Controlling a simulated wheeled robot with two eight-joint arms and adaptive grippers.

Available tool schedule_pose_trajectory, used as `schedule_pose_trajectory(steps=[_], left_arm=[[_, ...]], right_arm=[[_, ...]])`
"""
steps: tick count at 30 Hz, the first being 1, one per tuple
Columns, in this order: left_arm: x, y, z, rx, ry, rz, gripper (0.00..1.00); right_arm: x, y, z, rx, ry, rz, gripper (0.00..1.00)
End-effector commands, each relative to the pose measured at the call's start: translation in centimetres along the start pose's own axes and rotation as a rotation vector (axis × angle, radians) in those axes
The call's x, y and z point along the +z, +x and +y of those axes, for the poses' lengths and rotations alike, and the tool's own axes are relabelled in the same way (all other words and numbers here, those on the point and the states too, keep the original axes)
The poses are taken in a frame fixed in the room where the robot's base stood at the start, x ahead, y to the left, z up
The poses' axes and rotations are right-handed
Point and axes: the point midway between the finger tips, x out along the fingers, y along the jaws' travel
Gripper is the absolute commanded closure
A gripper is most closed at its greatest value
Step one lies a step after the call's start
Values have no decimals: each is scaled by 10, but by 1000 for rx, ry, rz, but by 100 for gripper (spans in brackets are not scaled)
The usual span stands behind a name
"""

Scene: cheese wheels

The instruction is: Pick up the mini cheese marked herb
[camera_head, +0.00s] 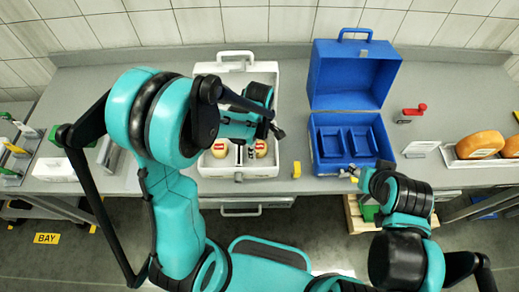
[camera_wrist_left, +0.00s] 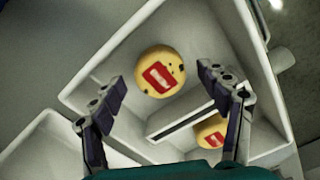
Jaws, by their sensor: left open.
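Two round yellow mini cheeses with red labels lie in the white case (camera_head: 282,95). One is at its front left (camera_head: 219,149), the other at its front right (camera_head: 261,148). The label print is too small to read, so I cannot tell which is herb. My left gripper (camera_head: 277,126) is open over the case. In the left wrist view its fingers (camera_wrist_left: 161,76) stand either side of one cheese (camera_wrist_left: 156,78), apart from it. The second cheese (camera_wrist_left: 211,129) is lower right, behind a divider and partly hidden by a finger. My right gripper (camera_head: 353,174) is by the blue case; its jaws are unclear.
An open blue case (camera_head: 318,150) with empty compartments stands right of the white case. My left arm hides part of the counter. The white case's walls and divider surround the cheeses.

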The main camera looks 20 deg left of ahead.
Motion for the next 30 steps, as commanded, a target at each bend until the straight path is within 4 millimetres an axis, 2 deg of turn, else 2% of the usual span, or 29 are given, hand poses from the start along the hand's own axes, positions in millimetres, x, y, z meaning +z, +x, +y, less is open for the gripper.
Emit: schedule_pose_trajectory(steps=[3, 10, 11, 17, 26, 30], left_arm=[[0, 12, 0, 0, 1, 0, 24], [0, 13, 0, 0, 1, 0, 24], [0, 13, 0, 0, 1, 0, 27], [0, 13, 0, 0, 1, 0, 80], [0, 12, 0, 1, 2, 0, 81], [0, 6, 0, 1, 2, 0, 81]], right_arm=[[2, 3, 0, 0, 0, 0, 58], [2, 3, 0, 0, 0, 0, 58], [2, 3, 0, 0, 0, 0, 58], [2, 3, 0, 0, 0, 0, 58], [2, 3, 0, 0, 0, 0, 58], [0, 1, 0, 0, 0, 0, 58]])
